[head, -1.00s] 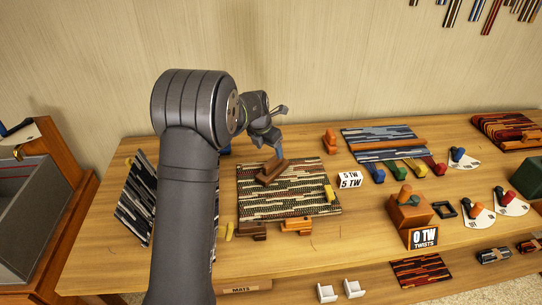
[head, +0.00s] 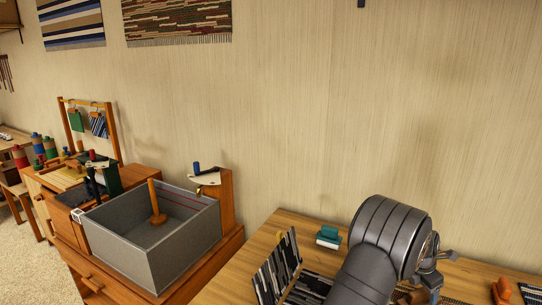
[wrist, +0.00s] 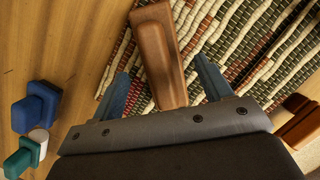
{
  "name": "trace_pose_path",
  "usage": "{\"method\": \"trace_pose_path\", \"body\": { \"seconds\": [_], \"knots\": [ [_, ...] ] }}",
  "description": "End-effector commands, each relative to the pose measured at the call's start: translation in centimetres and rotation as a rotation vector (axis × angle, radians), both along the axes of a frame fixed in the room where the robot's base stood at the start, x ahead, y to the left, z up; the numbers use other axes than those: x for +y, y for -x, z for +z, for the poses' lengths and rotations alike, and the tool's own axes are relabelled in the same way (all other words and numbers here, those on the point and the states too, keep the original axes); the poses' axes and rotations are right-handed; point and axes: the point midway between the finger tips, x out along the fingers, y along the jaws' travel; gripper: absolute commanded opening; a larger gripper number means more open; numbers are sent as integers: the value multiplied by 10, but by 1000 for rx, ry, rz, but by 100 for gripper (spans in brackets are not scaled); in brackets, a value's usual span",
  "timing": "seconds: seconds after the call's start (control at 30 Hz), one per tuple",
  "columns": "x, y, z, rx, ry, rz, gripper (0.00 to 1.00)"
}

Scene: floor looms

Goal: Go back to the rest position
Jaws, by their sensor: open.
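My gripper (wrist: 163,85) is open in the wrist view, one blue-grey finger on each side. A brown wooden block with a raised handle (wrist: 155,45) lies between and beyond the fingers, on the edge of a striped woven mat (wrist: 240,40). I cannot tell whether the fingers touch it. In the head view my gripper (head: 432,285) is low at the right, partly hidden by my arm, and the brown block is mostly hidden.
A dark striped mat (head: 277,265) leans at the table's left end. A teal-and-white item (head: 328,236) stands behind it. A grey bin (head: 150,240) with a wooden post sits on a cabinet at left. An orange piece (head: 503,290) is at lower right.

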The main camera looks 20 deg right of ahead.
Motion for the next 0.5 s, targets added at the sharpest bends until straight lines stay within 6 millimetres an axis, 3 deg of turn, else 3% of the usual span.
{"method": "trace_pose_path", "body": {
  "seconds": [0.23, 0.5],
  "knots": [
    [-13, 0, -47, 1, -2, 0, 72],
    [-14, 0, -11, 0, 1, 0, 72]
  ]
}}
